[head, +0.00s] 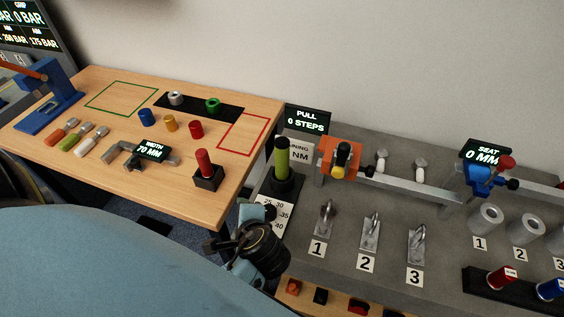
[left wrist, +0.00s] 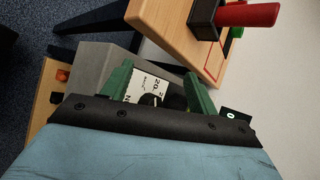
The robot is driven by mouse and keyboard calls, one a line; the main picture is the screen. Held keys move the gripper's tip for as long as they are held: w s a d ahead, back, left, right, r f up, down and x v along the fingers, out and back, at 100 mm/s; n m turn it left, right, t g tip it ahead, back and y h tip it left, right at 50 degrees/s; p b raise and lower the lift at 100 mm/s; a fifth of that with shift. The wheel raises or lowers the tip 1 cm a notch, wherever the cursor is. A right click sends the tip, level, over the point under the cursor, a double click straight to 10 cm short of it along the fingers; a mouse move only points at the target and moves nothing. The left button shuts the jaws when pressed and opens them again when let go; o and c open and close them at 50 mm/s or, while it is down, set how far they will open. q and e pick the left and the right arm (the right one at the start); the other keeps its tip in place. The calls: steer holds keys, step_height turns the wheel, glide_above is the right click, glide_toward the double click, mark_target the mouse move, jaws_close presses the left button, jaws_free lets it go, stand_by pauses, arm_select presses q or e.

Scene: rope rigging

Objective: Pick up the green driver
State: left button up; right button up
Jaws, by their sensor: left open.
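Two green-handled things show in the head view. A small driver with a green handle (head: 75,139) lies on the wooden table between a red-handled tool (head: 61,130) and a pale-handled one (head: 92,141). A larger green and black tool (head: 282,158) stands upright in a black holder (head: 281,190) on the grey bench. My left gripper (left wrist: 157,70) is open in the left wrist view, its green fingers spread apart. Dark rounded shapes show between them, too unclear to name. In the head view its fingers cannot be made out. My right gripper is not in view.
A printed card (head: 272,215) lies in front of the holder. A red-handled piece (head: 204,162) stands in a black block nearby. An orange clamp (head: 340,155) and several metal hooks are to the right. A blue press (head: 48,95) stands at the table's far left.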

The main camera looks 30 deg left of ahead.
mark_target(284, 159)
arm_select(q)
steer(key=w+m+y, duration=0.1)
steer(key=m, duration=0.1)
steer(key=w+d+r+m+t+y, duration=0.1)
steer(key=m, duration=0.1)
steer(key=w+r+m+t+y, duration=0.1)
steer(key=w, duration=0.1)
steer(key=shift+w+d+m, duration=0.1)
steer(key=shift+d+m, duration=0.3)
steer(key=w+d+r+m+t+y, duration=0.2)
steer(key=w+d+r+m+t, duration=0.35)
steer(key=m, duration=0.45)
steer(key=shift+g, duration=0.25)
steer(key=x, duration=0.2)
steer(key=f+x, duration=0.1)
steer(key=x, duration=0.4)
steer(key=shift+w+d+f, duration=0.2)
steer(key=shift+w+d, duration=0.15)
steer(key=shift+w, duration=0.05)
steer(key=x, duration=0.5)
steer(key=shift+w+a+f, duration=0.2)
steer(key=shift+w+f, duration=0.05)
steer(key=shift+f, duration=0.05)
steer(key=c, duration=1.2)
